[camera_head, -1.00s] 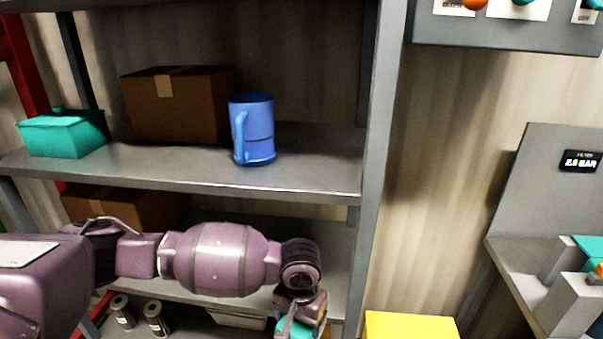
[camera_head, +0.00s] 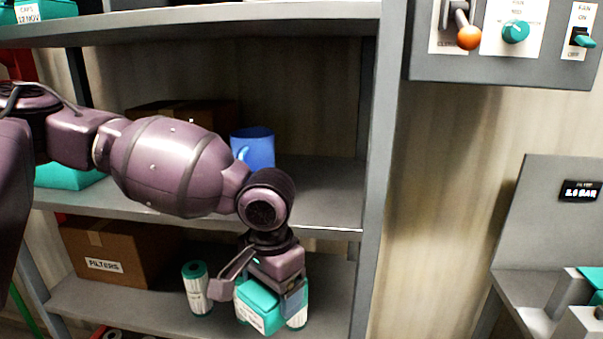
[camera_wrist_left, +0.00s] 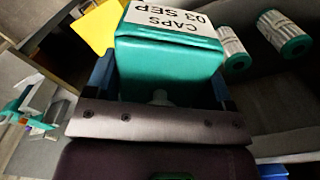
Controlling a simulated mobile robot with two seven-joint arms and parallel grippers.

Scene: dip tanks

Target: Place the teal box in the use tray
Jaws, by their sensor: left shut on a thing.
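My left gripper (camera_head: 258,292) is shut on a teal box (camera_head: 256,312) in front of the lower shelf. In the left wrist view the teal box (camera_wrist_left: 168,68) sits between the fingers, with a white label reading CAPS 03 SEP. I cannot tell whether the box touches the shelf. A second teal box (camera_head: 62,8) labelled CAPS 12 NOV stands on the top shelf. A third teal box (camera_head: 66,176) on the middle shelf is partly hidden by my left arm. No use tray can be made out. My right gripper is not in view.
White-and-teal filter cartridges (camera_head: 196,288) stand beside and behind the held box. A FILTERS carton (camera_head: 110,252) stands left on that shelf. A blue mug (camera_head: 258,148) is above. The grey upright (camera_head: 378,200) bounds the shelves. A yellow object (camera_wrist_left: 96,28) shows in the wrist view.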

